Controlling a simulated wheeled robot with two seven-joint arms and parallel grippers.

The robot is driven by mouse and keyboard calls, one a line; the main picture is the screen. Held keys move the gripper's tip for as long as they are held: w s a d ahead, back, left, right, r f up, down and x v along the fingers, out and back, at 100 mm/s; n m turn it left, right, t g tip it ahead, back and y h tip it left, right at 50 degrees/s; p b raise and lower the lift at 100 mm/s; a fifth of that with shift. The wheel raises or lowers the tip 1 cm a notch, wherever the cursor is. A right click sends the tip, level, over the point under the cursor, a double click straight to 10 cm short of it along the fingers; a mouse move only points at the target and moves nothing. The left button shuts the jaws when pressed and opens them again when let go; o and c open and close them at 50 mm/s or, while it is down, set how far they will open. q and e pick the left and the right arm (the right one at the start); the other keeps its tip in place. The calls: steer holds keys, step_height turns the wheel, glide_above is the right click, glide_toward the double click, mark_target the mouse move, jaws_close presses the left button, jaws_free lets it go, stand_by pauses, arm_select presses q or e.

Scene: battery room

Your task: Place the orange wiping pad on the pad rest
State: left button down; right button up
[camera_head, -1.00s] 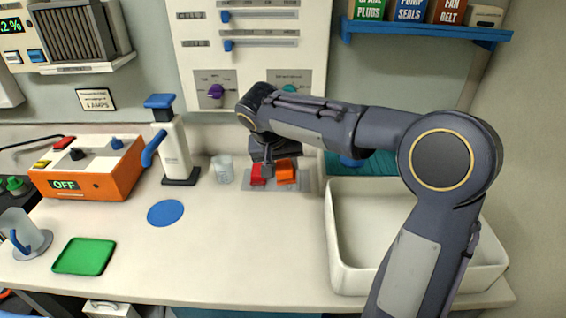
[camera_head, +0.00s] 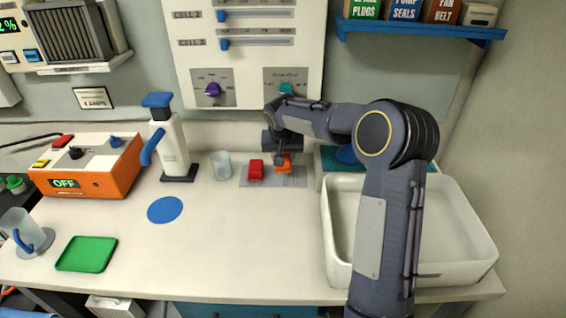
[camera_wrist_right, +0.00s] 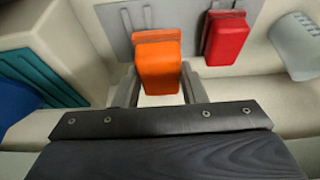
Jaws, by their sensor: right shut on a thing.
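The orange wiping pad (camera_head: 284,168) is at the right part of a grey plate (camera_head: 272,182) at the back of the counter. In the right wrist view the orange pad (camera_wrist_right: 158,65) is between the two fingers of my right gripper (camera_wrist_right: 160,88), which is shut on it. In the head view my right gripper (camera_head: 281,160) partly covers the pad. Whether the pad is lifted off the plate is hard to tell. A red pad (camera_head: 256,169) is beside it on the plate. Which item is the pad rest is unclear; a green tray (camera_head: 87,254) lies at front left. My left gripper is not in view.
A white basin (camera_head: 340,262) stands at right, a teal mat (camera_head: 332,161) behind it. A clear cup (camera_head: 221,165), a white pump bottle (camera_head: 172,147), a blue disc (camera_head: 165,210) and an orange control box (camera_head: 119,174) are to the left. The counter's middle front is clear.

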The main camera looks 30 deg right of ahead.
steer(key=shift+w+d+f, duration=0.15)
steer(key=shift+w+f, duration=0.15)
steer(key=shift+f, duration=0.1)
steer(key=x, duration=0.3)
steer(key=shift+s+f, duration=0.25)
steer(key=shift+s, duration=0.05)
steer(key=shift+f, duration=0.15)
steer(key=shift+f, duration=0.15)
steer(key=shift+f, duration=0.15)
steer(key=o, duration=1.1)
steer(key=shift+c, duration=0.2)
